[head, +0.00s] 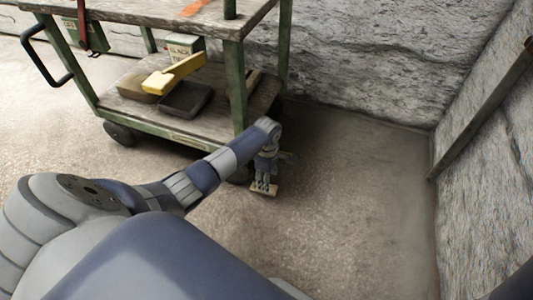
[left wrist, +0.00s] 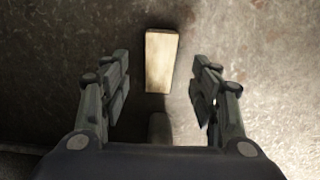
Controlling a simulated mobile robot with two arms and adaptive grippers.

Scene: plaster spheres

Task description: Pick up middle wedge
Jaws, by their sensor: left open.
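A pale wooden wedge (left wrist: 162,62) lies on the floor in the left wrist view, beyond and between my two fingers. It also shows in the head view (head: 265,189), just below my left gripper (head: 263,181) and partly covered by it. My left gripper (left wrist: 160,78) is open, with one finger on each side of the wedge in the picture; I see no contact. A dark, blurred shape (left wrist: 159,128) lies below the wedge in the wrist view; I cannot tell what it is. No other wedge is clearly visible. My right gripper is not in view.
A green-framed cart (head: 237,85) stands close behind my left gripper. Its lower shelf holds a dark tray (head: 186,98) and a yellow-handled tool (head: 173,74). Rough stone walls (head: 370,60) close off the back and right. The floor (head: 350,210) right of the gripper is clear.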

